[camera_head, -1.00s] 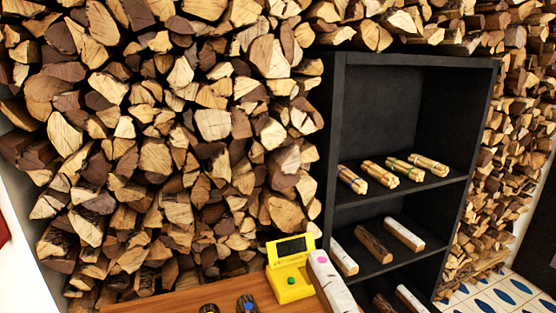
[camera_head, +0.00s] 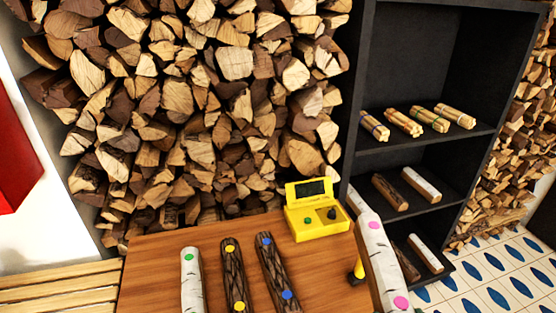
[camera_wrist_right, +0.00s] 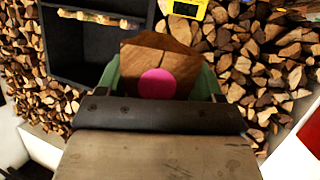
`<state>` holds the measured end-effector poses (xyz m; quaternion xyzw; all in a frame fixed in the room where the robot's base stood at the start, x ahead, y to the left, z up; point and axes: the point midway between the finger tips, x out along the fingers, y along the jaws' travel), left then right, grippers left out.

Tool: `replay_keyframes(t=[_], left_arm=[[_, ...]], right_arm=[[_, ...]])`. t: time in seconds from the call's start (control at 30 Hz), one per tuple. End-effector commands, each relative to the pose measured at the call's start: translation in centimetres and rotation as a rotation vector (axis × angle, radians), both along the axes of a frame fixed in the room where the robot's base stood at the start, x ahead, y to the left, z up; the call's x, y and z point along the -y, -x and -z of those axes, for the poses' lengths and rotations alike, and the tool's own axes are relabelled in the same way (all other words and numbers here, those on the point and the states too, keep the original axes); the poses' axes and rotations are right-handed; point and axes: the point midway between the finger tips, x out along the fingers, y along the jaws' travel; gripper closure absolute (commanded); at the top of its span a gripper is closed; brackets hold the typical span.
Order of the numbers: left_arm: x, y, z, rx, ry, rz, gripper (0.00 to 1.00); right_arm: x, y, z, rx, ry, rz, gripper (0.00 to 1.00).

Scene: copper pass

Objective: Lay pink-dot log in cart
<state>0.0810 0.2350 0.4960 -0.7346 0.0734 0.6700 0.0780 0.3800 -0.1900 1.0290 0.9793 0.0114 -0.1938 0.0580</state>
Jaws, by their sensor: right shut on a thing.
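The pink-dot log (camera_head: 383,258) is a pale birch log with two pink dots, slanting at the right of the table in the head view. In the right wrist view, a brown wood face with a pink dot (camera_wrist_right: 157,83) sits between the green fingers of my right gripper (camera_wrist_right: 160,80), which is shut on it. The rest of the log is hidden there. The right gripper does not show in the head view. My left gripper is in neither current view. I cannot make out a cart.
The wooden table (camera_head: 150,260) holds a green-dot log (camera_head: 191,285), a yellow-dot log (camera_head: 233,280), a blue-dot log (camera_head: 272,270) and a yellow device (camera_head: 318,218). A black shelf (camera_head: 420,65) stands right, before stacked firewood. A slatted wooden surface (camera_head: 60,290) is at left.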

Motion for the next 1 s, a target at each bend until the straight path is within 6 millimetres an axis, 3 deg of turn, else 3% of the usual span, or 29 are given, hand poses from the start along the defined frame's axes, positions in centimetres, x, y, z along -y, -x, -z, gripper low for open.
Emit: replay_keyframes(t=[0.17,0.4,0.6,0.87,1.0], left_arm=[[0.0,0.0,0.7,0.0,0.0,0.0,1.0],[0.0,0.0,4.9,0.0,0.0,0.0,1.0],[0.0,0.0,7.2,0.0,0.0,0.0,1.0],[0.0,0.0,7.4,0.0,0.001,0.001,1.0],[0.0,0.0,7.2,0.0,0.001,0.001,1.0]], right_arm=[[-0.1,-0.3,0.7,0.009,0.002,-0.019,0.85],[-1.0,-2.3,6.4,0.012,0.002,-0.172,0.85],[-1.0,-3.7,9.6,0.01,-0.006,-0.271,0.85],[-1.2,-4.3,10.3,0.009,-0.011,-0.298,0.85],[-2.7,-5.6,11.3,0.008,-0.017,-0.296,0.85]])
